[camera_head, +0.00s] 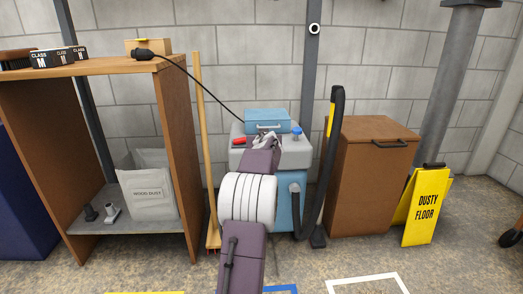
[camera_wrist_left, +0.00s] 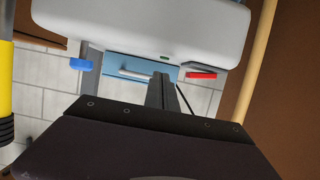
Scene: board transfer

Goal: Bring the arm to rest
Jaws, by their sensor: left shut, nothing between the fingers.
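My left arm reaches up from the bottom middle of the head view. Its gripper (camera_head: 266,136) is in front of the top of a grey and blue vacuum machine (camera_head: 291,158). In the left wrist view the fingers of the left gripper (camera_wrist_left: 164,92) are together with nothing between them. The machine's grey top (camera_wrist_left: 150,25) fills the upper part of that view, with its red switch (camera_wrist_left: 201,75) and blue knob (camera_wrist_left: 81,64). I cannot tell whether the gripper touches the machine. My right gripper is not in view.
A wooden shelf unit (camera_head: 178,140) stands at left, with a wood dust bag (camera_head: 150,195) on its lower shelf. A broom (camera_head: 203,140) leans beside it. A black hose wand (camera_head: 334,130), brown bin (camera_head: 368,180) and yellow floor sign (camera_head: 427,212) stand at right. A cable runs behind the gripper.

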